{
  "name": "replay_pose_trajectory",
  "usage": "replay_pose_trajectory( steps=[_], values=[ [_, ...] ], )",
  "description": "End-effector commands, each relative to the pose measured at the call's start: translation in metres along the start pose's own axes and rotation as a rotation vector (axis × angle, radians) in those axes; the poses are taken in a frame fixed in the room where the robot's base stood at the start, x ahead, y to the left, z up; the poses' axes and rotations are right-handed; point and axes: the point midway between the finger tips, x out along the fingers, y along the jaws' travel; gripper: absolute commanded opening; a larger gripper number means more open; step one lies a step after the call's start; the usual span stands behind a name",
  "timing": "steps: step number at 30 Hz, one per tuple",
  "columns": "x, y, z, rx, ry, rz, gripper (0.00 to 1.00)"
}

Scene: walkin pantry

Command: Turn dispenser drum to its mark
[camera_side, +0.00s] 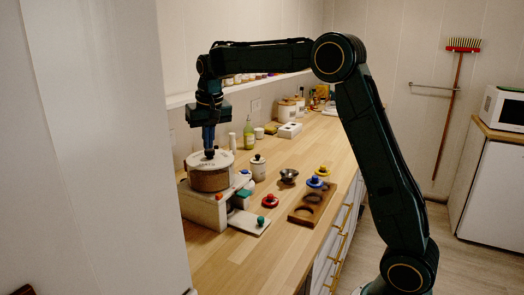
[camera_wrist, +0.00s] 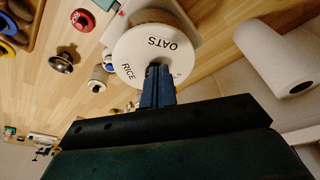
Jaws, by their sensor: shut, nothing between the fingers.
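The dispenser drum (camera_side: 210,180) has a round white top and a brown body, and sits on a pale base (camera_side: 203,208) at the counter's left. In the wrist view its white top (camera_wrist: 135,45) carries the words OATS and RICE; a further label is partly hidden by my fingers. My gripper (camera_side: 209,154) points straight down over the drum top.
A white paper roll (camera_wrist: 280,60) is close by in the wrist view. The front counter is clear.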

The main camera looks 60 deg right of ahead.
Motion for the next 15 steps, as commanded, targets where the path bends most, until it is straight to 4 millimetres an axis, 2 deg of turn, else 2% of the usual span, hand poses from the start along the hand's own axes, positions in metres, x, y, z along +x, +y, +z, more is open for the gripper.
replay_pose_trajectory(
  steps=[9, 15],
  values=[
    [-0.025, 0.000, -0.007, 0.000, 0.002, 0.000, 0.00],
    [-0.031, 0.000, -0.008, 0.000, -0.001, 0.000, 0.00]
  ],
)
